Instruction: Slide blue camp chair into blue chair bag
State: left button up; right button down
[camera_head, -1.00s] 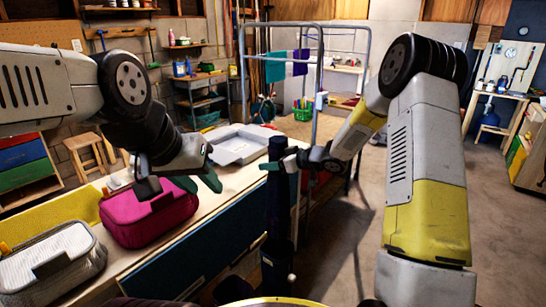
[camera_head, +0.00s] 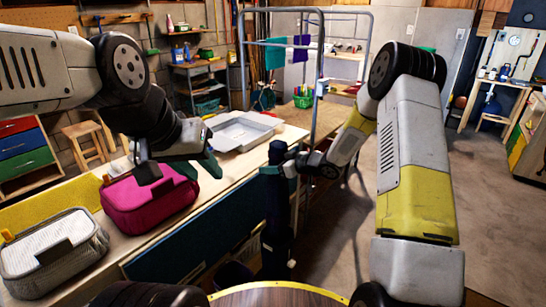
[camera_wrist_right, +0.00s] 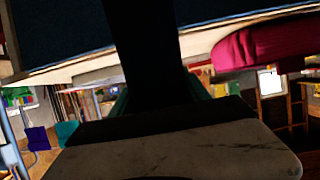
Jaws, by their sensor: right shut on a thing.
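A tall dark blue bundle (camera_head: 276,205) stands upright beside the workbench's right edge in the head view. A narrower dark piece (camera_head: 277,152) rises from its top. I cannot clearly separate the camp chair from the chair bag. My right gripper (camera_head: 284,170) is shut on the upper part of this bundle, coming from the right. In the right wrist view, a dark shaft (camera_wrist_right: 150,50) runs between its teal fingers. My left gripper (camera_head: 203,165) is open and empty, just right of and above the pink bag. The bundle's lower end is hard to see.
A metal rack (camera_head: 323,70) stands behind the bundle. The floor (camera_head: 350,235) on the right is open.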

aim_at(286, 225)
jog(key=shift+w+f, duration=0.1)
jog(key=shift+f, duration=13.75)
jog(key=shift+f, duration=0.2)
jog(key=shift+c, duration=2.4)
grip_release()
jog(key=shift+o, duration=0.2)
jog(key=shift+f, duration=0.25)
jog(key=shift+v, duration=4.05)
